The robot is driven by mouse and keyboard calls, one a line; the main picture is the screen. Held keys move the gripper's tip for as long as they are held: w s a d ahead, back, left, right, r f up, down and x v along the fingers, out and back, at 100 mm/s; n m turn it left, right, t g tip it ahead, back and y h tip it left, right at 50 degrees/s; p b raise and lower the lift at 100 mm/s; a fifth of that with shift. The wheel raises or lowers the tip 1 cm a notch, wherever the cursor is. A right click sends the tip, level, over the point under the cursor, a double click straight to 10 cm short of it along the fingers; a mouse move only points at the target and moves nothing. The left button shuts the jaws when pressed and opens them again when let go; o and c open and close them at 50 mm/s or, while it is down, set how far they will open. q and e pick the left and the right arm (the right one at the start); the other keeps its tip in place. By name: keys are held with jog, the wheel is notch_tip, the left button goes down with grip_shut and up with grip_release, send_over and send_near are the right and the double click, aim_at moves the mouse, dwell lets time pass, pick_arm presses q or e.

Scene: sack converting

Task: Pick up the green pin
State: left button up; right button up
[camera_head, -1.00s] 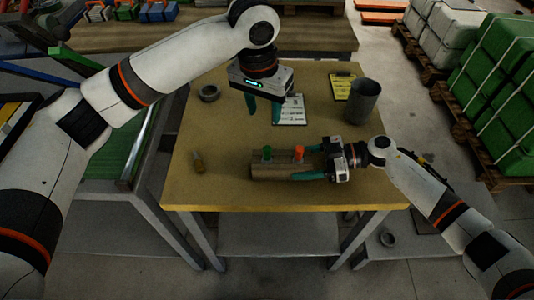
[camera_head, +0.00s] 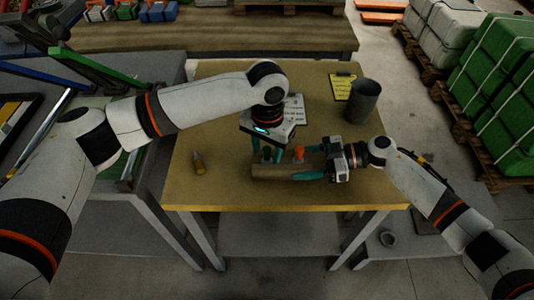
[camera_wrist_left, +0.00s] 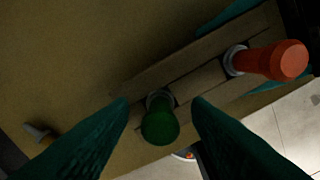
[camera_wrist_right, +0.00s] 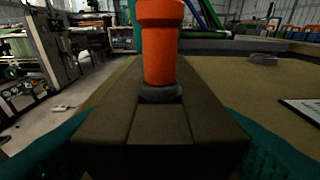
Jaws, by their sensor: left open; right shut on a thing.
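The green pin (camera_wrist_left: 160,122) stands in a hole of a brown wooden block (camera_wrist_left: 195,82). In the left wrist view it lies between the two teal fingertips of my open left gripper (camera_wrist_left: 160,110); I see no clear contact. In the head view my left gripper (camera_head: 266,148) points down over the block's left part and partly hides the pin. The orange-red pin (camera_head: 299,153) stands in the same block (camera_head: 275,172), to the right; it is close up in the right wrist view (camera_wrist_right: 159,45). My right gripper (camera_head: 318,164) is shut on the block's right end.
The table's front is clear.

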aim_at(267, 148)
pick_arm(q)
jog(key=shift+f, duration=0.45)
jog(key=shift+c, duration=0.3)
grip_shut()
notch_tip(267, 148, up, 10)
jog(key=shift+r, duration=0.1)
dwell(0.4)
